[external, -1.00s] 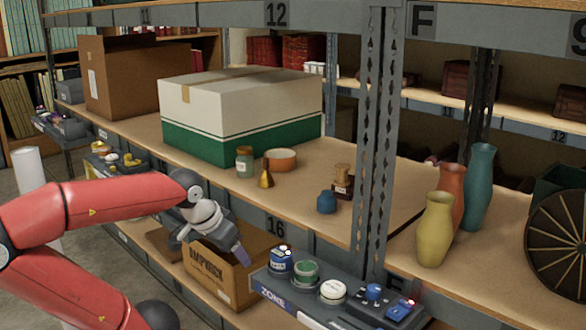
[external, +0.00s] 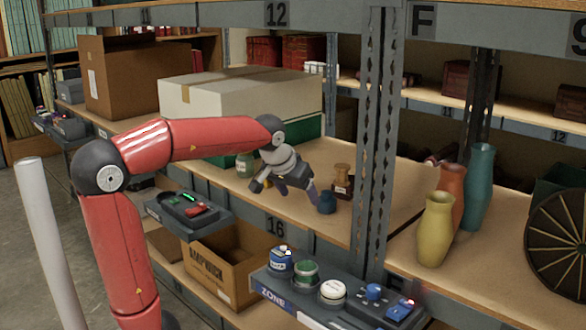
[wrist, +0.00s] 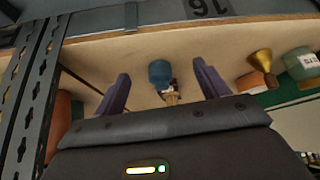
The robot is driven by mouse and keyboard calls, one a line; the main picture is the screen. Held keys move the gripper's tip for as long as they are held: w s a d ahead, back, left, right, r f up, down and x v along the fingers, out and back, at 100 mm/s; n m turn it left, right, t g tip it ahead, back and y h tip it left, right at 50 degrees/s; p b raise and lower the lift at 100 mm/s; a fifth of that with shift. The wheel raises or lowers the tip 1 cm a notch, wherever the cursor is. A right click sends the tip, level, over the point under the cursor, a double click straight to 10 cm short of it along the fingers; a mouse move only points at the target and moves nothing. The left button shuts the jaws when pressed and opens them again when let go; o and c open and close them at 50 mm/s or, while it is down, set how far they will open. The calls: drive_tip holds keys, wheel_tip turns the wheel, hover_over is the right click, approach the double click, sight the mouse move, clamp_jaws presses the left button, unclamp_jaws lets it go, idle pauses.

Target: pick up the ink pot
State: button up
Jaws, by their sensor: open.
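The ink pot looks to be the small dark blue pot (external: 327,203), standing upright near the front edge of the shelf. It also shows in the wrist view (wrist: 160,72), between my two fingers. My gripper (external: 296,190) is open and empty, to the left of the pot in the external view and apart from it. In the wrist view the purple fingers of my gripper (wrist: 161,67) are spread to either side of the pot. A wooden-handled stamp (external: 342,178) stands just behind the pot and is partly hidden in the wrist view (wrist: 172,98).
A brass funnel-like object (wrist: 260,62) and a green jar (external: 244,165) stand to the left in the external view. A white-and-green box (external: 200,100) is behind. A metal upright (external: 374,150) and vases (external: 435,230) are to the right. A console (external: 320,305) juts out below.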

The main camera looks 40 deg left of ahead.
sight(325, 193)
drive_tip(key=shift+n, duration=0.3)
drive_tip(key=w, duration=0.2)
drive_tip(key=w+d, duration=0.1)
drive_tip(key=w, duration=0.4)
drive_tip(key=shift+w+d, duration=0.15)
drive_tip(key=shift+w+f, duration=0.2)
drive_tip(key=shift+w, duration=0.1)
drive_tip(key=x, duration=0.5)
drive_tip(key=a+x, duration=0.1)
drive_tip(key=x, duration=0.1)
drive_tip(key=shift+w, duration=0.15)
drive_tip(key=c, duration=1.1)
drive_tip(key=shift+r, duration=0.15)
